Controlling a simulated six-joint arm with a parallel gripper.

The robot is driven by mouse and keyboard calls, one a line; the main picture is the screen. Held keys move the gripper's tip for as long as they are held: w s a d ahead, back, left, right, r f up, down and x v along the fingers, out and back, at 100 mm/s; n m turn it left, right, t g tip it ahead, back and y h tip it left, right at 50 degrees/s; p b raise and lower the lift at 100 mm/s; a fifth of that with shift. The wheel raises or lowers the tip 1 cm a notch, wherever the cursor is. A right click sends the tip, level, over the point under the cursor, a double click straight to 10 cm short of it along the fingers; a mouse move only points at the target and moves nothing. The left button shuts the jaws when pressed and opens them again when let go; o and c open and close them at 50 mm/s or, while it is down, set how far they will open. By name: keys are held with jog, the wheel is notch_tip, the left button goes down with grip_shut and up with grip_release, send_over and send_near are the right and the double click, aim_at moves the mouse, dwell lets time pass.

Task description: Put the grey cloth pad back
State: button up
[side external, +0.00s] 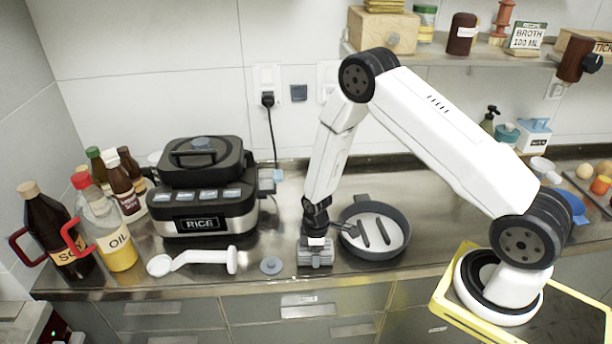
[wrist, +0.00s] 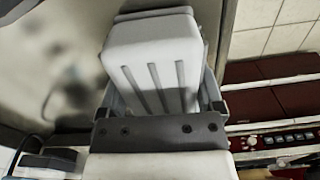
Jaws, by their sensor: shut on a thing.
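My gripper (side external: 315,256) points down at the counter's front edge, left of the grey pan, and is shut on a small grey thing. This looks like the grey cloth pad, but the jaws hide most of it. It sits at or just above the counter; I cannot tell whether it touches.
A grey disc (side external: 271,265) and a white handled tool (side external: 195,260) lie to the left, before the rice cooker (side external: 203,190). The grey pan (side external: 400,246) is close on the right. Oil (side external: 110,235) and soy sauce (side external: 52,230) bottles stand far left.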

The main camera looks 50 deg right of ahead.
jog(key=shift+f, duration=0.25)
jog(key=o, duration=1.2)
jog(key=shift+c, duration=0.2)
jog(key=shift+r, duration=0.1)
jog(key=shift+s+r, duration=0.1)
jog(key=shift+r, duration=3.75)
jog(key=shift+r, duration=0.15)
